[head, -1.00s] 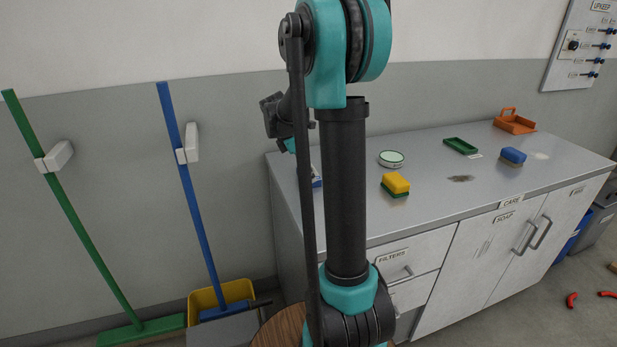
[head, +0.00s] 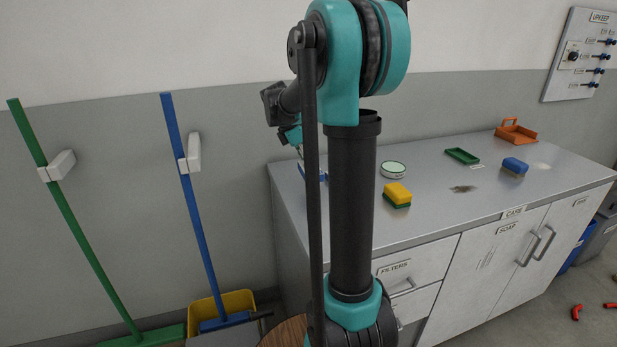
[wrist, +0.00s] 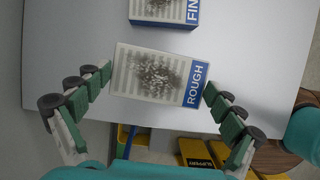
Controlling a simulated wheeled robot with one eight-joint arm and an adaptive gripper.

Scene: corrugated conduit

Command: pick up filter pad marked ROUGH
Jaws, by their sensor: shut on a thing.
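The filter pad marked ROUGH (wrist: 155,74) is white with a dark speckled patch and a blue label strip. In the wrist view it lies between the green-padded fingers of my gripper (wrist: 158,82), which are shut on its two short sides. It looks larger than the pad marked FIN… (wrist: 163,10), whose label is cut off by the frame's top edge; how far it is above the counter I cannot tell. In the head view my arm hides the fingers and most of the pads; only a small blue edge (head: 322,176) shows beside it.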

